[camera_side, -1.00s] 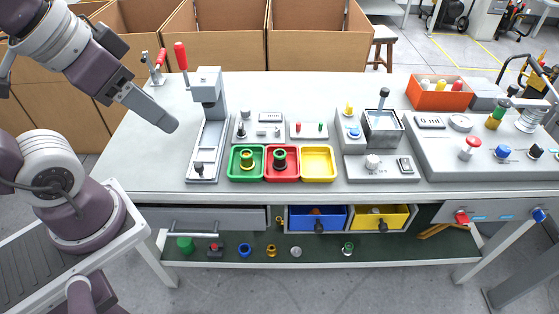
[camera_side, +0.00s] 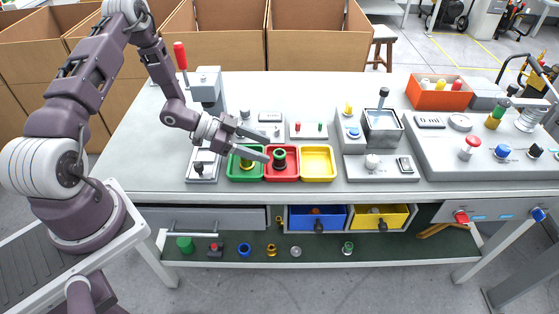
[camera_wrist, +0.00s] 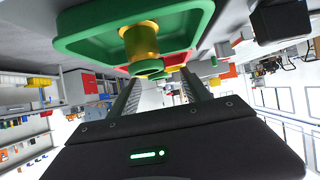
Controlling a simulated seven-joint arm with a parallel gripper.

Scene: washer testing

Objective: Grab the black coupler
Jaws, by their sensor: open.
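The black coupler (camera_side: 279,158) stands in the red tray (camera_side: 294,173), its dark top looking slightly greenish. My gripper (camera_side: 268,148) reaches in from the left with its fingers apart and empty. Its tips are just left of the black coupler, above the border of the green and red trays. In the wrist view my gripper (camera_wrist: 160,79) shows two spread fingers. A green-rimmed round part (camera_wrist: 150,66), apparently this coupler, appears between and beyond the tips, partly hidden.
A brass-coloured coupler (camera_wrist: 141,40) in the green tray (camera_wrist: 80,42) is close to my fingers. A lever press (camera_side: 209,90) stands behind left. Small button panels (camera_side: 309,130) lie behind the trays.

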